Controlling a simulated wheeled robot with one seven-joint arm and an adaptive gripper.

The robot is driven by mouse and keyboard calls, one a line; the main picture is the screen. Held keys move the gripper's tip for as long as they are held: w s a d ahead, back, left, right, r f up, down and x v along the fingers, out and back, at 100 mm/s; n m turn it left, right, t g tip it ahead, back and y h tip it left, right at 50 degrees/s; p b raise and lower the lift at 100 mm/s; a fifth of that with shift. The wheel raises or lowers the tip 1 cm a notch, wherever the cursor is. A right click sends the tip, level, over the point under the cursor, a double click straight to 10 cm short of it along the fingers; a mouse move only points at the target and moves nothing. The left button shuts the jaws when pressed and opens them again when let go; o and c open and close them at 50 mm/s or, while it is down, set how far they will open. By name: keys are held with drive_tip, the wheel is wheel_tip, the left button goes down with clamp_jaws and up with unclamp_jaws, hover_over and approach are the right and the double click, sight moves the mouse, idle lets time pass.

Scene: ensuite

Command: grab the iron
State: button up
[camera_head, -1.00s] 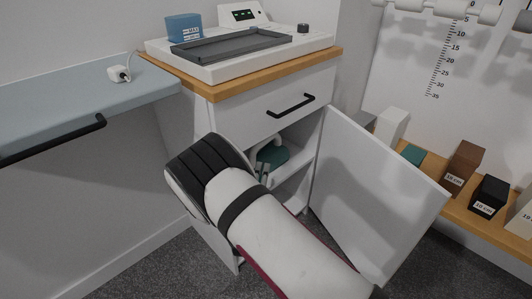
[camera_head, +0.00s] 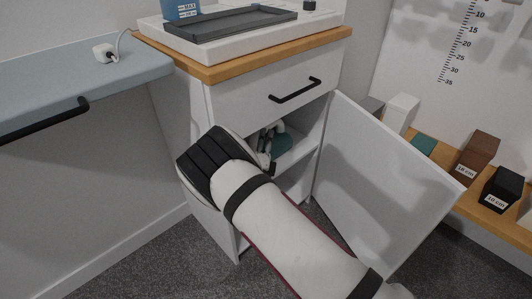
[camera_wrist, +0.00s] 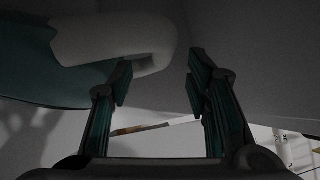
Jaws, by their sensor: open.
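The iron (camera_head: 289,148), teal with a pale handle, sits on a shelf inside the open cabinet, partly hidden by my arm. In the wrist view its pale curved handle (camera_wrist: 115,37) and teal body (camera_wrist: 28,68) fill the upper left. My gripper (camera_wrist: 160,68) is open, its two fingers apart. The bent end of the handle shows between the fingertips, nearer the left one. I cannot tell how deep it lies between them or whether they touch. In the head view only part of my gripper (camera_head: 267,152) shows, beside the iron at the cabinet opening.
The cabinet door (camera_head: 380,180) stands open on the right. A closed drawer (camera_head: 270,92) with a black handle is above the opening. A pale blue counter (camera_head: 60,85) is at left. A wooden ledge with several blocks runs along the right. Dark carpet (camera_head: 190,255) lies below.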

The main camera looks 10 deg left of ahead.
sight(267, 128)
drive_tip(key=shift+w+r+b, duration=0.25)
drive_tip(key=shift+w+b, duration=0.35)
drive_tip(key=shift+w, duration=0.7)
drive_tip(key=shift+w+r+b, duration=0.25)
drive_tip(key=shift+w+b, duration=0.35)
drive_tip(key=shift+w, duration=0.65)
clamp_jaws()
drive_tip(key=shift+r, duration=0.15)
